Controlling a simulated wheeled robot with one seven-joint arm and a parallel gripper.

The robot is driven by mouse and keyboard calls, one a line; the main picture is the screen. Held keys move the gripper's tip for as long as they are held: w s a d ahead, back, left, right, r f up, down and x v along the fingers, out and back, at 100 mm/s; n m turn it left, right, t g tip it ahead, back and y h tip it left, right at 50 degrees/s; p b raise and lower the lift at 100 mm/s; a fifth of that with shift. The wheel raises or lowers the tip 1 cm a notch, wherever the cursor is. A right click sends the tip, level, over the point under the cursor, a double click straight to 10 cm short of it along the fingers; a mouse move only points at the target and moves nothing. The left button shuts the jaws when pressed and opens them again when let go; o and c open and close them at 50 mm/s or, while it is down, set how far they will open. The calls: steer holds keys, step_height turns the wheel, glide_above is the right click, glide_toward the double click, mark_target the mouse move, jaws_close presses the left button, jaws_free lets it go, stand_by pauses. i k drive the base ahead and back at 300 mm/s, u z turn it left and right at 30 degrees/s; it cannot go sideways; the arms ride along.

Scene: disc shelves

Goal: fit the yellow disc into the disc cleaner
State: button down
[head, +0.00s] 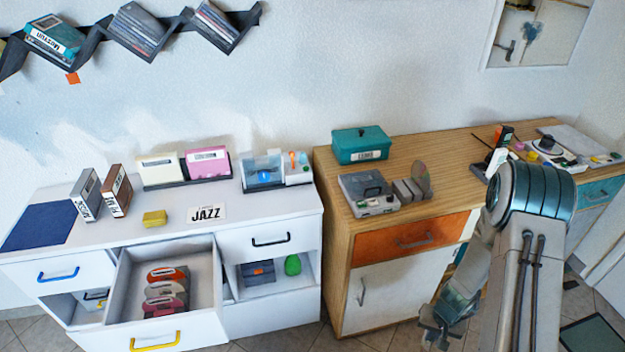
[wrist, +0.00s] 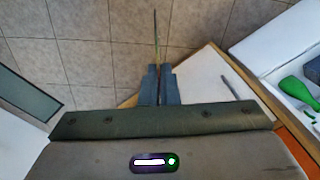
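My gripper (head: 437,325) hangs low in front of the wooden cabinet, partly cut off in the head view. In the wrist view its fingers (wrist: 158,84) are closed on a thin upright disc (wrist: 156,42) seen edge-on. The edge looks dark with a yellowish tint, so its face colour cannot be told. On the wooden cabinet top, a grey device (head: 376,206) with small knobs looks like the disc cleaner. Grey slotted blocks (head: 409,190) stand beside it, with a greenish-pink disc (head: 421,177) upright at their right.
A teal box (head: 360,145) stands behind the device. The wooden cabinet (head: 400,285) has an orange drawer. Small tools clutter the right side of the wooden top.

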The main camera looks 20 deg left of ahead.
mark_target(266, 185)
steer(key=u, duration=0.75)
steer(key=i, duration=0.7)
steer(key=u, duration=0.65)
